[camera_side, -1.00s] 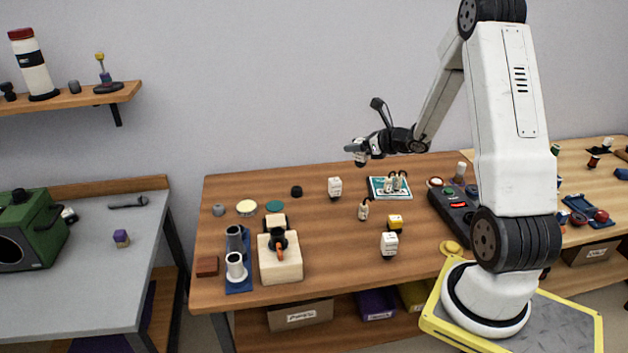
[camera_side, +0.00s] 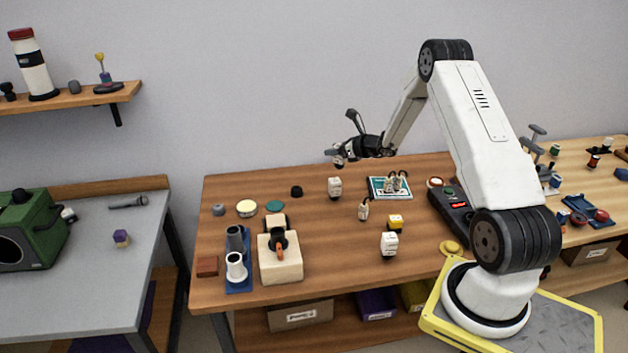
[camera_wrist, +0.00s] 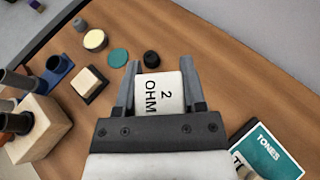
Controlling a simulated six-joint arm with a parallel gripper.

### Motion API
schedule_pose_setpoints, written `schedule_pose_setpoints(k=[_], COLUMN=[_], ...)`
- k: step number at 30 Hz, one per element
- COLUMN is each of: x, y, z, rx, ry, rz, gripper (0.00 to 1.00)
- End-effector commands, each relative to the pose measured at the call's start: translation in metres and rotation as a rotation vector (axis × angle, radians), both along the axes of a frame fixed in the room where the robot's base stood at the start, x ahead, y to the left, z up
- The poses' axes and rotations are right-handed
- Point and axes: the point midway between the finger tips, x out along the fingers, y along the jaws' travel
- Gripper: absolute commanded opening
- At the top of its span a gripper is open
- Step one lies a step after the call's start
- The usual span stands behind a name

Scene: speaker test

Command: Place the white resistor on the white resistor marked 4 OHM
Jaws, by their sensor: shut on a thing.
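My gripper (camera_side: 337,156) is shut on a white resistor (camera_wrist: 162,96) printed "2 OHM" in the wrist view. In the side view the held resistor (camera_side: 339,162) hangs above the table, partly covered by the fingers. Below it, apart from it, a white resistor (camera_side: 335,187) stands on the table. Another white resistor (camera_side: 389,243) stands nearer the front edge. Their markings are too small to read, so I cannot tell which is 4 OHM. Neither shows in the wrist view.
A teal-edged board (camera_side: 377,193) with small parts and a small whitish part (camera_side: 363,209) lie to the right. A black cap (camera_side: 296,191) and a teal disc (camera_side: 274,206) lie to the left. A dark control box (camera_side: 452,207) is farther right.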

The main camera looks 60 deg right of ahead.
Motion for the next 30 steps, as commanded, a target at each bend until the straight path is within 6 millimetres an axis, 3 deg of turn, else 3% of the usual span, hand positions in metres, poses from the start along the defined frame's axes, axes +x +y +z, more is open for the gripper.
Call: schedule_pose_setpoints(k=[7, 20, 30], x=[0.014, 0.019, 0.02], y=[-0.008, -0.011, -0.012], z=[-0.019, -0.027, -0.056], rx=[0.0, 0.001, 0.001], ry=[0.0, 0.0, -0.001], rz=[0.0, 0.0, 0.0], gripper=[0.0, 0.0, 0.0])
